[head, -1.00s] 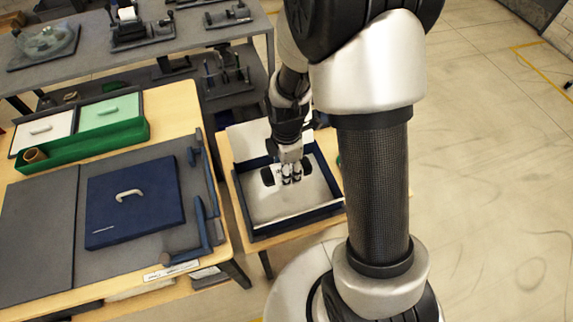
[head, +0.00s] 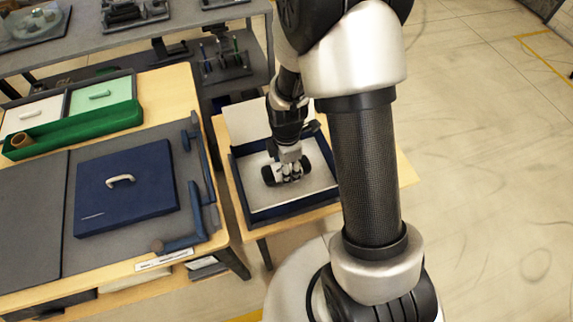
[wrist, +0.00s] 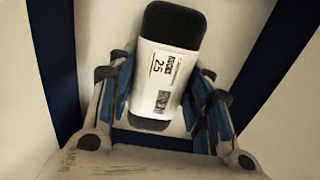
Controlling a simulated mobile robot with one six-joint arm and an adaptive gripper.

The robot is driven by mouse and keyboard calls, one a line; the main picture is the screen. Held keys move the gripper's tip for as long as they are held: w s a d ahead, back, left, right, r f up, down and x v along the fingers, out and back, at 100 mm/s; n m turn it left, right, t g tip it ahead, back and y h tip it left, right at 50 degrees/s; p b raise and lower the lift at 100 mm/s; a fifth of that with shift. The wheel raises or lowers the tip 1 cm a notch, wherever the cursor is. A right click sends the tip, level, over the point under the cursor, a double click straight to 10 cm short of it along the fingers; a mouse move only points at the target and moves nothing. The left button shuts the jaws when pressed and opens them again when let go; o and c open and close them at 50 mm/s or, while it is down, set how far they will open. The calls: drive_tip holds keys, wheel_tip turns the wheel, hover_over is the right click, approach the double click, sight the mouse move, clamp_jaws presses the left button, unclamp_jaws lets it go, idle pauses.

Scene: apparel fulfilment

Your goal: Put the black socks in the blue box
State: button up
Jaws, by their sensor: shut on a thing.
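The black socks (wrist: 176,24) are a rolled dark bundle with a white label band showing "25"; they stand out between my fingers in the wrist view. My gripper (head: 288,174) points down inside the blue box and is shut on the socks, whose dark end (head: 268,176) shows left of the fingers. The blue box (head: 294,209) is open, with dark blue walls and a pale inside, on a small wooden table. Blue wall strips also show in the wrist view (wrist: 56,70). I cannot tell whether the socks touch the box floor.
A closed dark blue square case (head: 124,205) with a pale handle lies on the grey mat of the left table. A green tray (head: 75,131) with white and mint lids sits behind it. A grey bench (head: 180,27) with tools stands at the back. Open floor lies right.

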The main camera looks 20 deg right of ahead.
drive_tip(key=o, duration=1.1)
drive_tip(key=shift+o, duration=0.5)
drive_tip(key=o, duration=0.5)
drive_tip(key=shift+r+p, duration=2.85)
drive_tip(key=shift+r, duration=0.75)
